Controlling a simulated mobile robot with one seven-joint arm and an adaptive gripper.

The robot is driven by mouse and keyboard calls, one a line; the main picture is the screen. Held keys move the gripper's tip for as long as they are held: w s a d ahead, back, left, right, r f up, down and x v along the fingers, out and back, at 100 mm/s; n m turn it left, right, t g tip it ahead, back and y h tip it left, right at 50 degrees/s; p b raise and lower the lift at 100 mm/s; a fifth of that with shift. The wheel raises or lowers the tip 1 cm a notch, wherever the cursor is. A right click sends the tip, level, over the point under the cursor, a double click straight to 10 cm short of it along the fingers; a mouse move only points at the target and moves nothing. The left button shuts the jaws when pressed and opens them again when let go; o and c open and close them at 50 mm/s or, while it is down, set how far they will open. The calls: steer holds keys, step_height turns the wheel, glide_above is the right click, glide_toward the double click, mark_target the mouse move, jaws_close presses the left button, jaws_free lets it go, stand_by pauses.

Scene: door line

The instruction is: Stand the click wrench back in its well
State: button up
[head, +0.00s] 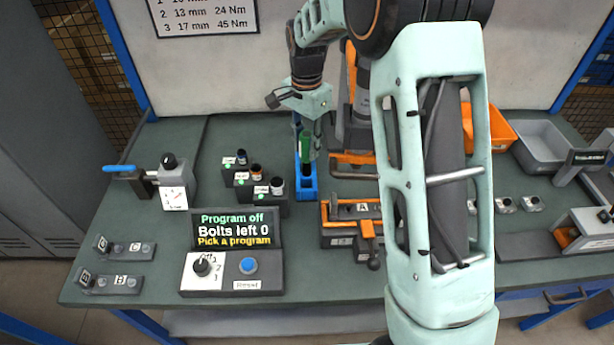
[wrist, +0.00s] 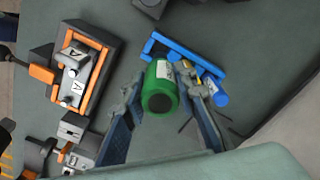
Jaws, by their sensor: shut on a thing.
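The click wrench has a green handle (head: 305,146) and stands roughly upright between the fingers of my gripper (head: 309,132). My gripper is shut on this handle. In the wrist view, the green handle's round end (wrist: 158,100) faces the camera, with a finger on each side. The blue holder with the well (head: 307,188) stands on the bench under the wrench. Its blue frame also shows in the wrist view (wrist: 178,49), behind the handle. The wrench's lower end is over or inside the holder; I cannot tell whether it is seated.
Labelled sockets (head: 257,180) stand left of the holder. An orange-edged fixture (head: 340,236) is to its right front.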

mark_target(307, 134)
steer(key=shift+f, duration=4.05)
steer(key=o, duration=1.2)
steer(key=shift+c, duration=0.2)
step_height(307, 134, up, 12)
steer(key=shift+r, duration=0.15)
